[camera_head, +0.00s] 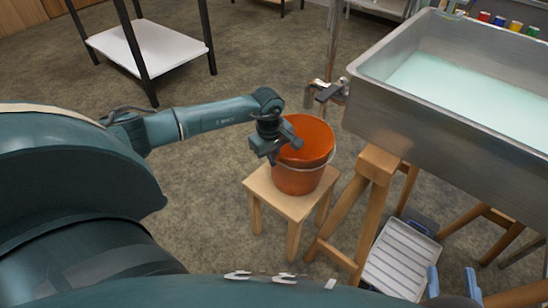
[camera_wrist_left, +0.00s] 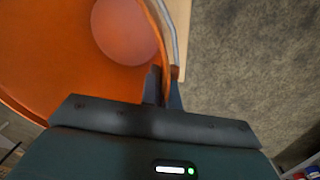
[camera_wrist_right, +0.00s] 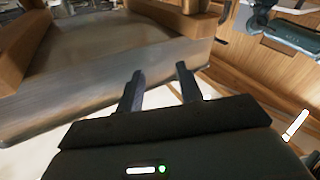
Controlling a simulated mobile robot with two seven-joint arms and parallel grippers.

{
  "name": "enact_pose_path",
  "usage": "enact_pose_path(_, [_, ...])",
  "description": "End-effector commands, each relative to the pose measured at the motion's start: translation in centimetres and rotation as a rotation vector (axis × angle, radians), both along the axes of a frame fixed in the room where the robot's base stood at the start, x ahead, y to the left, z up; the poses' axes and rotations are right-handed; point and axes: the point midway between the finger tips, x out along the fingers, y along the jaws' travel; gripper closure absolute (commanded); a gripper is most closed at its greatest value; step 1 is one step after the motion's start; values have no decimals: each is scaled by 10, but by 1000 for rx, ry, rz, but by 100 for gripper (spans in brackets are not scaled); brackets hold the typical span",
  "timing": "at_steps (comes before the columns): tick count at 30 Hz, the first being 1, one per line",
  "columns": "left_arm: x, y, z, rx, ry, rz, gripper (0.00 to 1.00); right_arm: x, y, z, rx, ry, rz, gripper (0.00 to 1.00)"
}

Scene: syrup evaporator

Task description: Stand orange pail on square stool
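The orange pail (camera_head: 300,172) is upright over the square wooden stool (camera_head: 263,187), and its base appears to rest on the top. Its wire handle hangs down against the side. My left gripper (camera_head: 277,146) is at the pail's left rim. In the left wrist view, its fingers (camera_wrist_left: 163,88) are close together with the orange rim (camera_wrist_left: 158,30) between them. The stool's light edge (camera_wrist_left: 180,30) shows just beyond the pail. My right gripper (camera_wrist_right: 158,80) shows in the right wrist view with its fingers apart and nothing between them.
A steel evaporator pan (camera_head: 440,120) with pale liquid stands on a wooden frame (camera_head: 376,165) close to the stool's right. A white ribbed tray (camera_head: 398,262) is below it. A white-shelved rack (camera_head: 147,47) stands at the back left. Open floor lies behind the stool.

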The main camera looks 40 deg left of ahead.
Motion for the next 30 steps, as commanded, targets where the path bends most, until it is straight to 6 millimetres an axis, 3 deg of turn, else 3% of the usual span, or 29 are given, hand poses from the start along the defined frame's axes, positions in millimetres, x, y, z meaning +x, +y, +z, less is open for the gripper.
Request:
enact_pose_path(5, [1,0,-3,-1,-2,0,100,0,0,-2,5,-3,1,64])
enact_pose_path(13, [0,0,-3,0,1,0,76,0,1,0,6,-4,3,64])
enact_pose_path(21, [0,0,-1,0,0,0,75,0,1,1,5,-4,3,64])
enact_pose_path(26, [-1,1,17,0,-2,-1,75,1,-1,5,-4,19,-7,64])
enact_pose_path(30, [-3,2,48,2,-5,-1,75,3,-7,4,-11,93,-34,64])
